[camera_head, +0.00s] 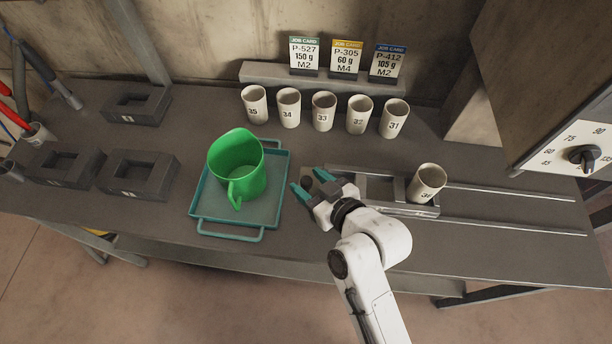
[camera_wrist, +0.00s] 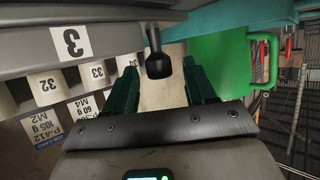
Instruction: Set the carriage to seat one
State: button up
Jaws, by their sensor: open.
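The grey carriage (camera_head: 375,190) sits at the left part of the two rails, with my wrist covering part of its left end. A white cup marked 36 (camera_head: 428,184) stands in its right compartment; the middle compartment looks empty. My gripper (camera_head: 308,181) is open at the carriage's left end, its teal fingers pointing left and back. In the wrist view, a dark knob (camera_wrist: 158,66) shows between the fingertips, with gaps on both sides. Any seat one mark is not readable.
A green jug (camera_head: 237,165) stands in a teal tray (camera_head: 212,224) just left of my gripper. Cups 31 to 35 (camera_head: 323,112) line the back. Grey slotted blocks (camera_head: 140,175) lie at left. The rails (camera_head: 510,192) are clear to the right.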

jog(key=shift+x, duration=0.85)
grip_shut()
